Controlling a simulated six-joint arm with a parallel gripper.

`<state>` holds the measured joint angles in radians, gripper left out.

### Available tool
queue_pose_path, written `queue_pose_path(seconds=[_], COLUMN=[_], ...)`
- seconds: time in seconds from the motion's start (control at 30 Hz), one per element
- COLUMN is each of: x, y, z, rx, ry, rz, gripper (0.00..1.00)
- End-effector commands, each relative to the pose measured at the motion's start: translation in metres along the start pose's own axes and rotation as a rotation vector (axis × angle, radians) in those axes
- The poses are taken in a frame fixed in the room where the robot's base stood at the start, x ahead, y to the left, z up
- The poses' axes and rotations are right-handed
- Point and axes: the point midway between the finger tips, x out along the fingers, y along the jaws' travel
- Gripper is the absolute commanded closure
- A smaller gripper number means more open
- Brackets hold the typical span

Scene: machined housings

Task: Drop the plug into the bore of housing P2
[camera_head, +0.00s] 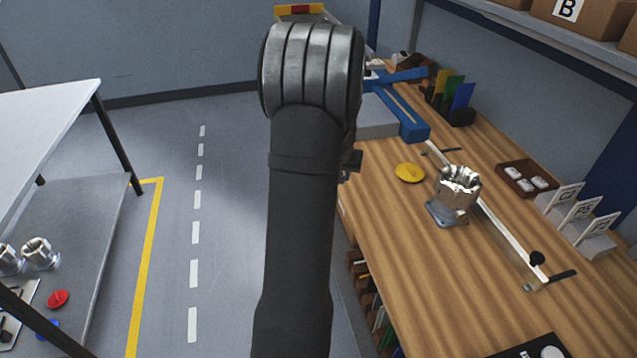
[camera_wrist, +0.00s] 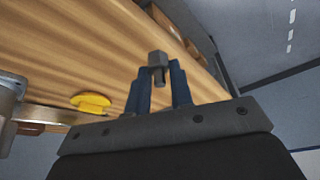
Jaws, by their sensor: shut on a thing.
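My gripper (camera_wrist: 160,76) has two dark blue fingers shut on a small grey plug (camera_wrist: 157,62) with a hexagonal head, held above the wooden bench. In the head view my own arm hides the gripper and plug. A silver housing (camera_head: 459,187) with a jagged, open-looking top and a grey-blue base stands upright on the bench, to the right of my arm. The inside of its bore cannot be made out, and no P2 mark is readable on it. Part of a grey metal body (camera_wrist: 8,100), perhaps this housing, shows at the left edge of the wrist view, apart from the plug.
A yellow knobbed disc (camera_head: 410,173) lies left of the housing; it also shows in the wrist view (camera_wrist: 91,102). A long metal bar (camera_head: 510,238) lies behind the housing. Label cards (camera_head: 583,211) and a brown tray (camera_head: 526,178) stand farther right. More housings (camera_head: 39,253) sit far left.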

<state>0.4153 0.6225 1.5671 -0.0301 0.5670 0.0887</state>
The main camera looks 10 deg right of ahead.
Motion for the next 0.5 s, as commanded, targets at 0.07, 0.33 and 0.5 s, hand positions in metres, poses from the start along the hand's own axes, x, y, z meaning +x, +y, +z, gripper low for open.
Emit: queue_pose_path(seconds=[0.07,0.33,0.5], x=[-0.009,-0.05,-0.082], y=[0.032,0.154,0.229], z=[-0.015,-0.052,-0.061], rx=[0.079,0.388,0.581], ry=[0.005,0.006,0.007], rz=[0.032,0.164,0.244], gripper=[1.0,1.0,1.0])
